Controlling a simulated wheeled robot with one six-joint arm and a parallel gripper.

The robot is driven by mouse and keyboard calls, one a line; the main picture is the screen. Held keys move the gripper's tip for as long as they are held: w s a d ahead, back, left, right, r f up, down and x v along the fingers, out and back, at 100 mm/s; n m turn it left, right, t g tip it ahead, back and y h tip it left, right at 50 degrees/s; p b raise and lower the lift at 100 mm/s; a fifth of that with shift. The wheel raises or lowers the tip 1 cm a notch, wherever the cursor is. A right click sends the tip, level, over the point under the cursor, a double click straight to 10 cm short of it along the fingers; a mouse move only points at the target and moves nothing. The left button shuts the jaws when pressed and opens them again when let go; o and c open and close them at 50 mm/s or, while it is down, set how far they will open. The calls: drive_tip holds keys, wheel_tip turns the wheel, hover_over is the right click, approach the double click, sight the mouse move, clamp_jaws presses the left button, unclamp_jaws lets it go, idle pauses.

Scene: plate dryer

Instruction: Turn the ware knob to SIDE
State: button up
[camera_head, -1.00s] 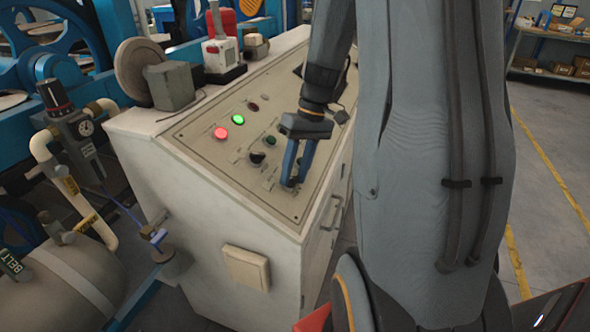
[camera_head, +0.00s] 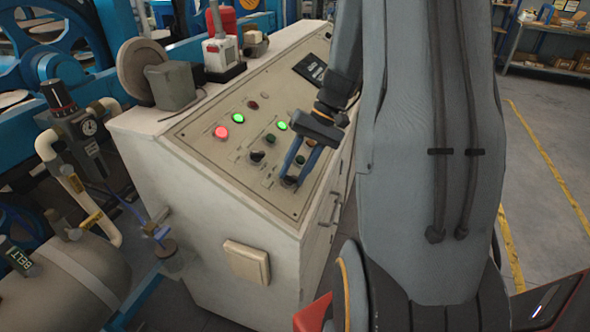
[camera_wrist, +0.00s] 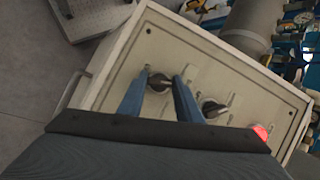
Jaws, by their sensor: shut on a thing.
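The sloped control panel (camera_head: 208,146) on the white cabinet carries two black selector knobs. My gripper (camera_head: 291,181) is at the knob nearest the panel's lower right corner, with its blue fingers on either side of it. In the wrist view this dark round knob (camera_wrist: 158,83) shows between the fingertips of my gripper (camera_wrist: 160,78). The gripper is shut on it. The other knob (camera_head: 257,156) sits to the left and is free; it also shows in the wrist view (camera_wrist: 211,107). Labels are too small to read, so neither the ware knob's name nor SIDE can be made out.
A red light (camera_head: 221,132) and a green light (camera_head: 238,118) glow on the panel, with another green light (camera_head: 282,126) near my gripper.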

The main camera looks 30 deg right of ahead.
drive_tip(key=o, duration=1)
drive_tip(key=shift+o, duration=0.2)
drive_tip(key=shift+r, duration=0.1)
drive_tip(key=b+v, duration=0.1)
drive_tip(key=v, duration=0.6)
drive_tip(key=shift+d+r+b, duration=0.25)
drive_tip(key=shift+r+b, duration=0.05)
drive_tip(key=shift+b, duration=0.1)
